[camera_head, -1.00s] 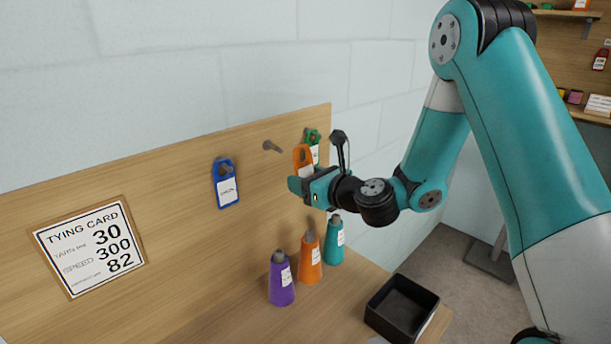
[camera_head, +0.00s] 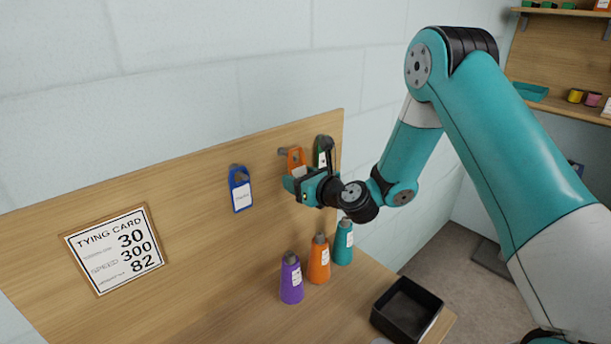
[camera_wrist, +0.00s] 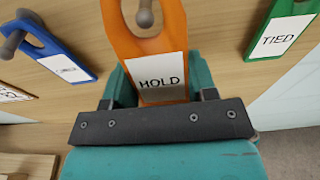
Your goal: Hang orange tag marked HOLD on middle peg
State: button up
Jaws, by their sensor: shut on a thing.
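The orange tag (camera_head: 296,157) is upright at the board, between the blue and green tags. In the wrist view the orange tag (camera_wrist: 159,82) reads HOLD on its white label. My gripper (camera_wrist: 158,92) is shut on its lower part, one teal finger at each side. The grey middle peg (camera_wrist: 145,17) shows within the tag's top opening. In the head view the middle peg (camera_head: 283,152) shows just left of the tag's top. I cannot tell how far it passes through the opening. My gripper (camera_head: 297,183) covers the tag's lower part there.
A blue tag (camera_head: 239,190) hangs on the left peg. A green tag marked TIED (camera_wrist: 280,35) hangs at right, close to my gripper.

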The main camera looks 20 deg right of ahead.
jog(key=shift+f+p+x, duration=0.15)
jog(key=shift+p+x, duration=0.5)
jog(key=shift+x, duration=0.3)
jog(key=shift+f+p+x, duration=0.15)
jog(key=shift+p+x, duration=0.45)
jog(key=shift+x, duration=0.3)
jog(key=o, duration=0.8)
jog(key=shift+o, duration=0.2)
jog(key=shift+s+f, duration=0.1)
jog(key=shift+s, duration=0.05)
